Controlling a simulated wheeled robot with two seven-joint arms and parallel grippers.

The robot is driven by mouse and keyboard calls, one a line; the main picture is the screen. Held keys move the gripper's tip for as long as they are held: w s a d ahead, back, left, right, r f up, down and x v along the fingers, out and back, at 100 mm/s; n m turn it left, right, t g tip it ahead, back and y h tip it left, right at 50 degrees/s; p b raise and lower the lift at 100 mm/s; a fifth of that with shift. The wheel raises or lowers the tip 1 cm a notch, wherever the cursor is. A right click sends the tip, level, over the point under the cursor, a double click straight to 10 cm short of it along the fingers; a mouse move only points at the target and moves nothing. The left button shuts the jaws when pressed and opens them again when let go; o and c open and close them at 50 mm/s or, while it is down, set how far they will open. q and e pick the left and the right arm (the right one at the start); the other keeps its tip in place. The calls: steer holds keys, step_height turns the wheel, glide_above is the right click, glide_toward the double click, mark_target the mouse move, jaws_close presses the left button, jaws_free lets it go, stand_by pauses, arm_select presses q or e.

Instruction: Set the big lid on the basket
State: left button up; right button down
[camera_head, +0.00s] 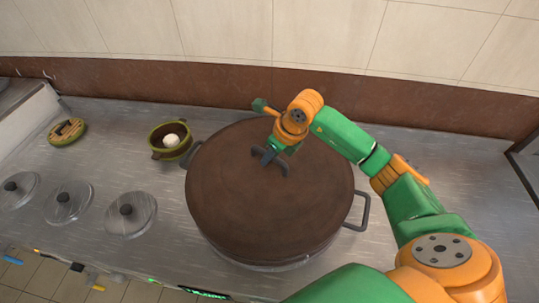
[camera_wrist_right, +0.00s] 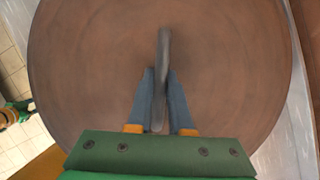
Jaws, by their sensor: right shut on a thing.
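The big lid (camera_head: 235,190) is a wide brown disc with a dark bar handle (camera_head: 280,168) at its middle. It lies over a large round pot with grey side handles (camera_head: 362,212); I cannot tell if it touches the rim all round. My right gripper (camera_head: 268,155) is shut on the bar handle. In the right wrist view, the fingers (camera_wrist_right: 160,78) are on either side of the handle (camera_wrist_right: 164,50), above the lid (camera_wrist_right: 90,70). My left gripper is out of view.
A small round tan lid (camera_head: 67,131) with a green rim lies at the far left. Several metal lids with black knobs (camera_head: 130,213) are set in the counter at left. A tiled wall (camera_head: 230,35) stands behind. The counter right of the pot is partly covered by my right arm.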

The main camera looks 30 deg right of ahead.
steer(key=shift+f+b, duration=0.4)
stand_by(0.3)
steer(key=c, duration=1.1)
jaws_free()
steer(key=shift+s, duration=0.1)
steer(key=p+v, duration=0.7)
steer(key=v, duration=0.2)
steer(key=shift+r, duration=0.4)
steer(key=shift+s+d+r+p, duration=0.1)
steer(key=shift+s+r+p, duration=0.3)
steer(key=shift+r, duration=0.2)
steer(key=shift+w, duration=0.1)
